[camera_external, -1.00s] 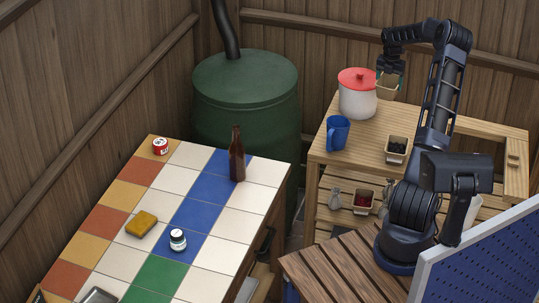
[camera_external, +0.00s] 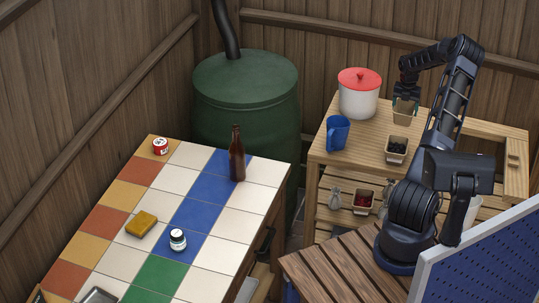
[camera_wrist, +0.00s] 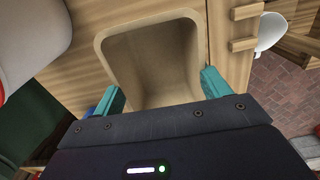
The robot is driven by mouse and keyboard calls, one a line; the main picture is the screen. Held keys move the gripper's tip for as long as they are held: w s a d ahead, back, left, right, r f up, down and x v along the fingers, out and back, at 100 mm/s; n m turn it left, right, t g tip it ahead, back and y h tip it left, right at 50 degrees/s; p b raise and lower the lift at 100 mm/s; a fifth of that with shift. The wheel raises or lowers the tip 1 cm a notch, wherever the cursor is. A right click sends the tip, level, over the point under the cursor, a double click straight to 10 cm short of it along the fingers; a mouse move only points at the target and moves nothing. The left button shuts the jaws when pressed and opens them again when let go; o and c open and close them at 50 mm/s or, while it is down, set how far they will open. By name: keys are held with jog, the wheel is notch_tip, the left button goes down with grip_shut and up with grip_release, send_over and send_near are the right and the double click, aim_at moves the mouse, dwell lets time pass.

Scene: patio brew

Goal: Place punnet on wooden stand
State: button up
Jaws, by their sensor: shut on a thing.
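My gripper (camera_external: 405,94) is shut on a small tan punnet (camera_external: 404,112), which looks upright. In the wrist view the punnet (camera_wrist: 150,50) is empty, with the teal fingertips of my gripper (camera_wrist: 160,92) at its near side. The wooden stand (camera_external: 368,142) is a pale slatted table against the fence, with a lower shelf. The held punnet is over the back part of its top; I cannot tell whether it touches.
A punnet of red fruit (camera_external: 362,200) sits on the lower shelf.

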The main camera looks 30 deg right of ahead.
aim_at(396, 125)
jog(key=shift+f, duration=4.05)
jog(key=shift+f, duration=0.1)
jog(key=o, duration=1)
jog(key=shift+c, duration=0.2)
